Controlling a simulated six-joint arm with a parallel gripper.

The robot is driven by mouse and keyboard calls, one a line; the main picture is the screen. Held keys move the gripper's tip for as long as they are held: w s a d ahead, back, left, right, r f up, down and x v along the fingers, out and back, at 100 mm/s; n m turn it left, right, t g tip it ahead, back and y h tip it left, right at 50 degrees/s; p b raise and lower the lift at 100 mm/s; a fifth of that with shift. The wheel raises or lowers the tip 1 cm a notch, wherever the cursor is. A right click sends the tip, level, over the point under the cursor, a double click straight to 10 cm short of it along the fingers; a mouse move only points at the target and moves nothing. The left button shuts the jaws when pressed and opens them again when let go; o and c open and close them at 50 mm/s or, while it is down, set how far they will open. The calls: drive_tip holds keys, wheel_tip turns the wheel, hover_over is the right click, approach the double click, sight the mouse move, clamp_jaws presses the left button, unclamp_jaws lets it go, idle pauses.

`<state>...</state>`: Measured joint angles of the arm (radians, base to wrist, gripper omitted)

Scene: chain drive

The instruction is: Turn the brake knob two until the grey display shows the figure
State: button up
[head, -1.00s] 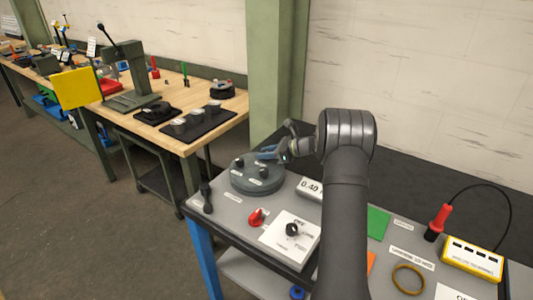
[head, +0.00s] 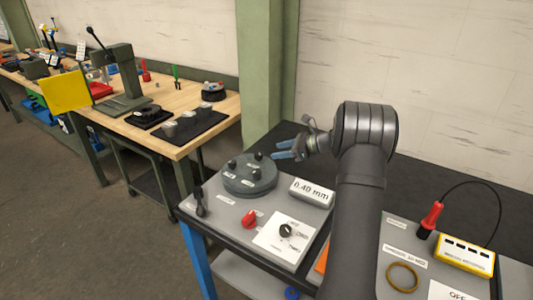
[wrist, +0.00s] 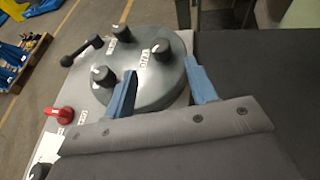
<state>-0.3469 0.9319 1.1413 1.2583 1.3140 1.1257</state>
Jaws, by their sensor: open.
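A round grey drum (head: 235,187) with three black knobs stands on the grey bench panel. In the wrist view its knobs (wrist: 163,49), (wrist: 133,58) and (wrist: 103,75) carry white pointer marks. Small white labels (wrist: 148,54) sit by them, too blurred to read surely, so I cannot tell which is knob two. The grey display (head: 311,191) beside the drum reads 0.40 mm. My gripper (head: 278,150) is open and empty, above and behind the drum, clear of the knobs in the head view. In the wrist view its blue fingers (wrist: 161,70) overlap the drum's near edge.
A red knob (head: 249,219), a white card with a black dial (head: 287,231) and a black lever (head: 200,203) lie in front of the drum. A yellow box (head: 466,253), a red-handled probe (head: 431,216) and a brass ring (head: 404,277) are at right. A green post (head: 262,70) stands behind.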

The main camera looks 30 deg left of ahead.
sight(262, 153)
drive_tip(key=v, duration=0.8)
drive_tip(key=x, duration=1.7)
drive_tip(key=shift+s+a, duration=0.1)
drive_tip(key=shift+a, duration=0.05)
